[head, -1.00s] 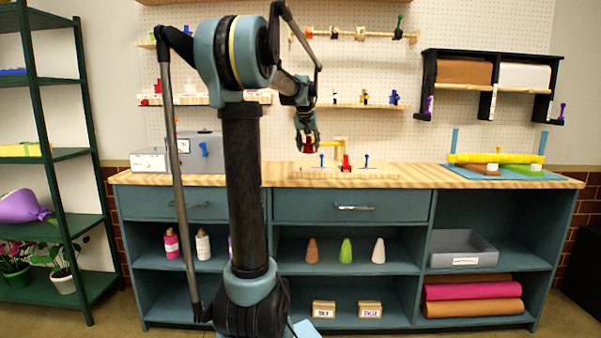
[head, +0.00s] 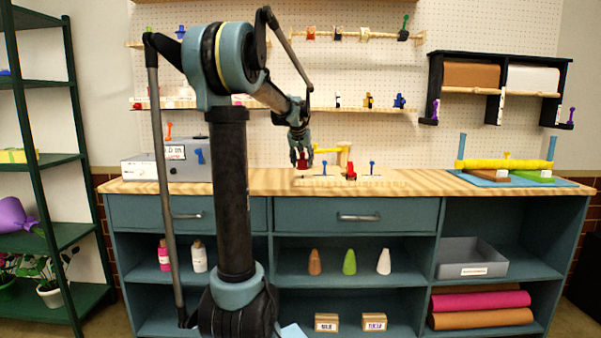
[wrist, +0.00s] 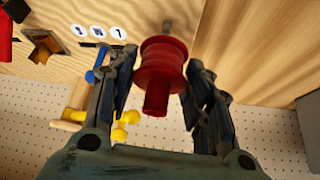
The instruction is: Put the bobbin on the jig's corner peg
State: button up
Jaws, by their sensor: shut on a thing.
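My gripper (head: 301,152) is shut on the red bobbin (wrist: 162,68), which sits between its two fingers (wrist: 157,100) in the wrist view. In the head view the bobbin (head: 303,162) hangs just above the left end of the pale wooden jig (head: 325,181). A short grey peg (wrist: 168,27) shows beyond the bobbin's far end in the wrist view. I cannot tell whether the bobbin is around that peg or only in line with it. The jig carries blue-topped pegs, a red clamp (head: 351,171) and a yellow arm (head: 327,150).
A grey box (head: 165,168) stands on the bench to the left. A blue mat (head: 483,181) with a yellow roll (head: 505,164) lies at the right. The wooden benchtop (head: 420,183) between jig and mat is clear. A pegboard wall (head: 370,75) rises behind.

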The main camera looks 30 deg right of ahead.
aim_at(302, 164)
jog(key=shift+f, duration=2)
jog(key=o, duration=1)
jog(key=shift+o, duration=0.2)
jog(key=v, duration=1.2)
jog(key=s+a+f+n+y, duration=0.1)
jog(key=a+f, duration=0.2)
jog(key=a, duration=0.4)
jog(key=s+a+f+n+y, duration=0.1)
jog(key=s+a+f, duration=0.1)
jog(key=a, duration=0.6)
jog(key=s+a+f+n+g+y, duration=0.1)
jog(key=s+a+f+n, duration=0.1)
jog(key=s+a+f, duration=0.65)
jog(key=s+a+f+n+y, duration=0.15)
jog(key=s+a+f, duration=0.35)
jog(key=a, duration=0.6)
jog(key=s+a+f+n+g, duration=0.1)
jog(key=s+a+f+n, duration=0.2)
jog(key=s+a+f, duration=0.3)
jog(key=s+f, duration=0.4)
jog(key=f, duration=0.2)
jog(key=shift+a+g, duration=0.2)
jog(key=shift+g, duration=0.1)
